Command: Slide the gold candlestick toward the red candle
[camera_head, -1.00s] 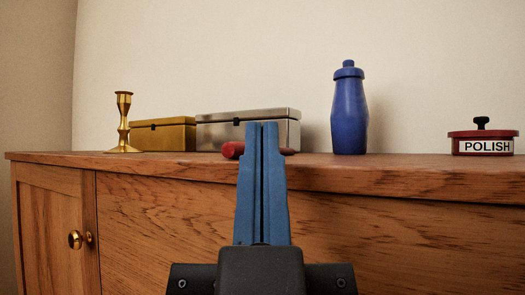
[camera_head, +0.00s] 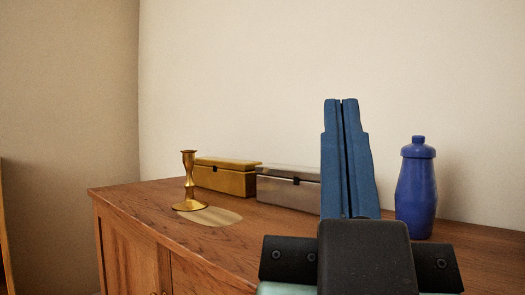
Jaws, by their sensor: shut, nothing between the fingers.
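The gold candlestick (camera_head: 189,184) stands upright near the left end of the wooden sideboard top, in front of the gold box. My gripper (camera_head: 341,103) is shut and empty, with its blue fingers pointing up in the picture. It is to the right of the candlestick and well apart from it. The red candle is not visible now; my fingers and hand cover part of the sideboard top.
A gold box (camera_head: 225,178) and a silver box (camera_head: 288,189) stand behind the candlestick and to its right. A blue bottle (camera_head: 416,193) stands right of my fingers. A pale oval patch (camera_head: 213,217) lies on the sideboard top (camera_head: 140,200) beside the candlestick's base.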

